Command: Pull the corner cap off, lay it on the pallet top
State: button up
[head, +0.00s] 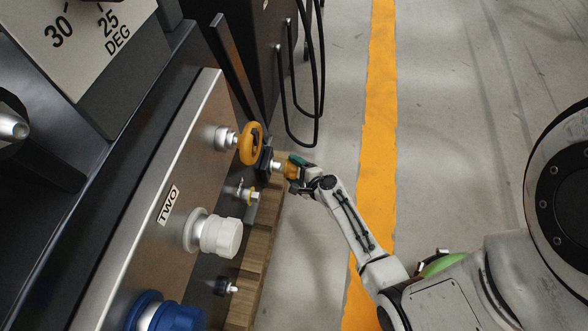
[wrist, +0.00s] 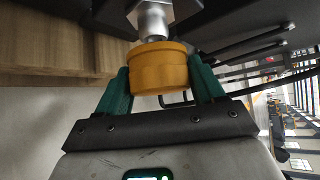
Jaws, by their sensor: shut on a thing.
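The orange corner cap (wrist: 160,68) sits between the two green fingers of my gripper (wrist: 161,85) in the wrist view. A silver hex fitting (wrist: 151,18) meets its far end, and I see no gap between them. In the head view the cap (head: 289,168) is at the end of a dark block with a silver fitting, just right of the panel. My gripper (head: 298,170) is shut on it from the right. The wooden pallet (head: 257,240) lies below and left of the gripper, partly hidden by the panel; its planks show at left in the wrist view (wrist: 50,45).
Black hoses (head: 302,140) hang behind the gripper. The floor to the right, with its orange stripe (head: 381,100), is clear.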

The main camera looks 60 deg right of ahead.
jog(key=shift+s+d+b, duration=0.15)
jog(key=shift+s+d, duration=0.1)
jog(key=shift+s, duration=0.35)
jog(key=shift+s+d+b, duration=0.2)
jog(key=shift+s, duration=0.45)
jog(key=shift+s+d+b, duration=0.15)
jog(key=shift+s+d, duration=0.1)
jog(key=shift+s, duration=0.35)
